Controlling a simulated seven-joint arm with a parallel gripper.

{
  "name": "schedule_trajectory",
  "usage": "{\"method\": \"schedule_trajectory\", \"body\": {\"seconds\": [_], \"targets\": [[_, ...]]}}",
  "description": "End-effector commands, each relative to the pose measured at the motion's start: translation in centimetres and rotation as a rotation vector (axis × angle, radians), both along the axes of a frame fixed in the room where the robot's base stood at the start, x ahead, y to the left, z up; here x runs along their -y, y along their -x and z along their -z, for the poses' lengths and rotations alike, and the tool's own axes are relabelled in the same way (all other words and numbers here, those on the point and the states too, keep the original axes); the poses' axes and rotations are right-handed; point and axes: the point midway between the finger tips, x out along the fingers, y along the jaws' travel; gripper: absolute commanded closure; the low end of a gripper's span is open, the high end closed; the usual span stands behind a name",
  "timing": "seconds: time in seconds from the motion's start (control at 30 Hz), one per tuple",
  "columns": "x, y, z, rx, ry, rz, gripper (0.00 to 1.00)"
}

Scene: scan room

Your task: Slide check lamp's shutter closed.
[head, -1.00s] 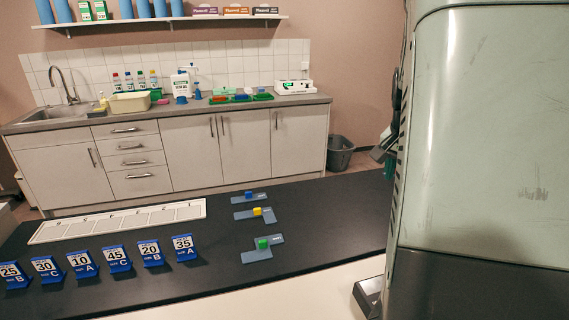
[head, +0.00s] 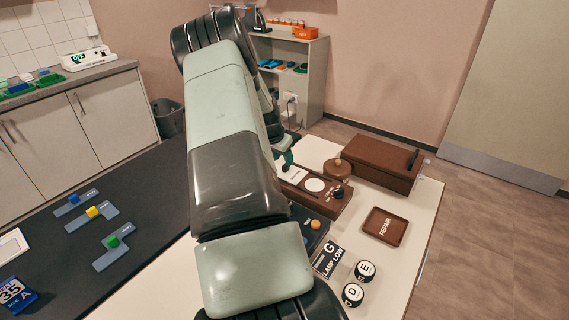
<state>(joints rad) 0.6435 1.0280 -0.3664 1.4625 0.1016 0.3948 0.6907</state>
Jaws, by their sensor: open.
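A low brown box (head: 328,204) with a round white disc (head: 315,185) and a black knob (head: 338,194) on top sits on the white table; it looks like the check lamp. I cannot tell which part is its shutter or how far it is shut. My gripper (head: 286,163) is partly hidden behind my arm, with its teal fingers pointing down near the left end of the box. It is open. I cannot tell whether it touches the box.
A dark device with an orange button (head: 315,224), a "LAMP LOW" card (head: 328,259), two round tokens marked D (head: 352,294) and E (head: 365,271), a REPAIR tray (head: 385,227), a round wooden item (head: 337,170) and a brown case (head: 374,164) stand close by.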

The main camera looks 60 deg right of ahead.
Motion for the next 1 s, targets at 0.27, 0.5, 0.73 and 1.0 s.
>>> {"method": "schedule_trajectory", "body": {"seconds": [0.27, 0.5, 0.73, 1.0], "targets": [[1.4, -0.1, 3.4, 0.001, 0.000, -0.001, 0.55], [1.6, 0.0, 3.9, 0.001, 0.000, -0.001, 0.55], [1.6, -0.1, 3.9, 0.001, -0.001, -0.001, 0.71], [1.6, -0.1, 3.9, 0.001, -0.001, -0.001, 1.00]]}}
